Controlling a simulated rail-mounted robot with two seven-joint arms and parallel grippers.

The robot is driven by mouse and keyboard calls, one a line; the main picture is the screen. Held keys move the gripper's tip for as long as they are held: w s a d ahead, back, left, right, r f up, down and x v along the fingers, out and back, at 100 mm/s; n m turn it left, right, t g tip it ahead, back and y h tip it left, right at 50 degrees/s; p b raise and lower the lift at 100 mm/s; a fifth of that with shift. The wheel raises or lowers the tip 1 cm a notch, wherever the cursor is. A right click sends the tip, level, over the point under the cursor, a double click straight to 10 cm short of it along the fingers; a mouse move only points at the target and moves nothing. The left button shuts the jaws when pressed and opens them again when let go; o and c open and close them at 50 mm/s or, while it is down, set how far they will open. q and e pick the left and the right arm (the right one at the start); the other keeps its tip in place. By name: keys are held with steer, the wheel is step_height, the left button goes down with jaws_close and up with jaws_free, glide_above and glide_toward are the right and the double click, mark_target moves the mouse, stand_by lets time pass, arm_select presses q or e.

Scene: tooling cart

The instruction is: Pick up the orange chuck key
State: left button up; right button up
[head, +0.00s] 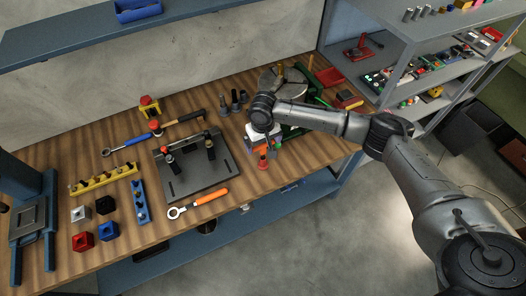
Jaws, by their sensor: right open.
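My right gripper (263,143) points down over the right part of the wooden bench, at the end of the grey arm from the right. It is open. A small orange piece (277,142) shows right beside it, partly hidden by the gripper; I cannot tell its full shape or whether it is the chuck key. A red upright piece (262,161) stands just in front of the gripper. A tool with an orange handle and a silver ring end (211,196) lies at the bench's front edge, left of the gripper and apart from it. My left gripper is not in view.
A dark plate with clamps (191,185) lies left of the gripper. A round grey table (283,82) and a green machine part stand behind my arm. Dark holders (235,102) stand behind left. Coloured blocks and a yellow rack (104,180) fill the left.

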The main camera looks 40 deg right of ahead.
mark_target(263, 155)
steer(key=shift+f, duration=1.5)
steer(key=shift+c, duration=0.3)
steer(key=c, duration=0.8)
